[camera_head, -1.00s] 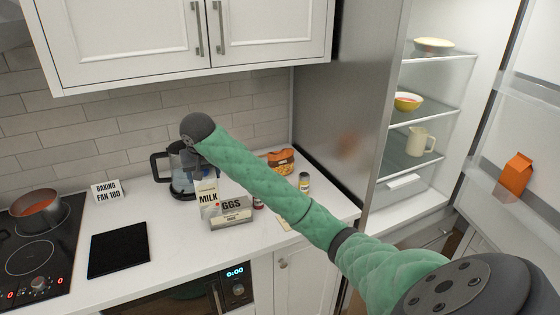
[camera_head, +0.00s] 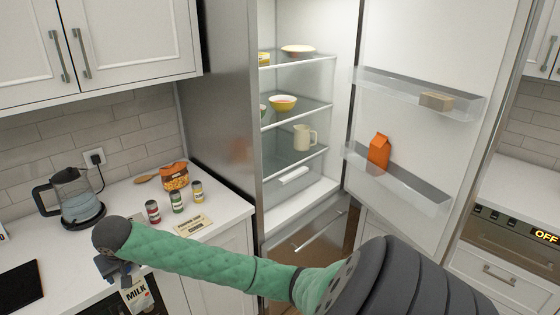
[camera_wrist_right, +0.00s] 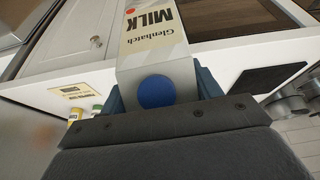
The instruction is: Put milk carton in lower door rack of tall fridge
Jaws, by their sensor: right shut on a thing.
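The milk carton (camera_head: 138,296), white with MILK lettering, hangs tilted from my right gripper (camera_head: 117,270) in front of the counter. In the right wrist view the carton (camera_wrist_right: 158,48) sits between the fingers of the right gripper (camera_wrist_right: 160,88), its blue round cap facing the camera. The tall fridge (camera_head: 225,120) stands open, its door (camera_head: 420,45) swung out to the right. The lower door rack (camera_head: 415,190) holds an orange carton (camera_head: 379,151) at its left, with bare room to the right. My left gripper is out of view.
The upper door rack (camera_head: 400,85) holds a small tan box (camera_head: 436,101). Fridge shelves carry bowls and a cream jug (camera_head: 304,137). A kettle (camera_head: 72,195), several cans and a snack bag (camera_head: 174,177) stand on the counter (camera_head: 225,209).

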